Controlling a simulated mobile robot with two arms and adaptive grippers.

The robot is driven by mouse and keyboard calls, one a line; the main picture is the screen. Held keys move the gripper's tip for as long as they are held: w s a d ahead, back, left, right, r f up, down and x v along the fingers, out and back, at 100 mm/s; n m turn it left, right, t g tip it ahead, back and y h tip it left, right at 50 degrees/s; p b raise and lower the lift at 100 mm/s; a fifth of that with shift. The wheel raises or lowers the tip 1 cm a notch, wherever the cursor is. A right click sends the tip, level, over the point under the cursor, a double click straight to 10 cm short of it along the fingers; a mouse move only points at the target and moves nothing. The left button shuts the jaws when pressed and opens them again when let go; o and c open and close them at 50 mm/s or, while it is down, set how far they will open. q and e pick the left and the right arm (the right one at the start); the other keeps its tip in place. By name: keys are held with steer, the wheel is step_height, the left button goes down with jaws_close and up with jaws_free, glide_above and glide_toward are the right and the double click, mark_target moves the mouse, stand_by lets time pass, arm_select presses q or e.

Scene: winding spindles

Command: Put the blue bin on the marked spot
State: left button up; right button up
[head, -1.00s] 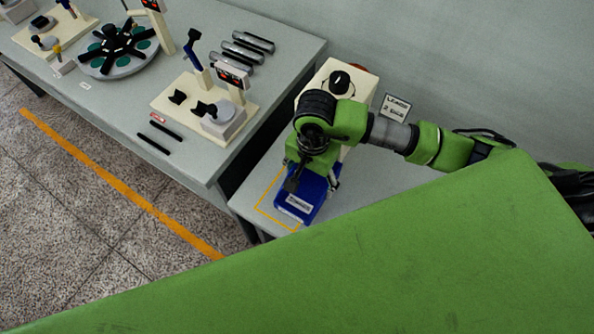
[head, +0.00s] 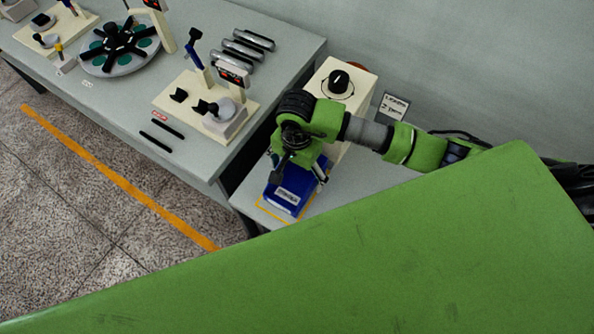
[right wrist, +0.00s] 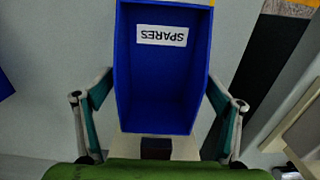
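The blue bin (head: 292,192), with a white label, is at the front of the small side table. In the right wrist view the bin (right wrist: 160,90) is seen from above, looks empty, and its label reads SPARES. The marked spot (head: 272,212) is an orange outline. The bin covers most of it, and a strip shows along its left and front. My right gripper (head: 297,170) is over the bin's rear part. Whether the bin's base touches the table is hidden. My left gripper is not in view.
A cream box with a black knob (head: 339,82) stands behind the bin, near a small sign (head: 393,107). A larger bench (head: 210,165) with spindle fixtures is to the left, across a narrow gap. The side table's right part is clear where visible.

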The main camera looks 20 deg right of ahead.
mark_target(297, 181)
steer(key=shift+r, duration=0.4)
step_height(297, 181, up, 12)
steer(key=b, duration=0.3)
steer(key=shift+f, duration=0.25)
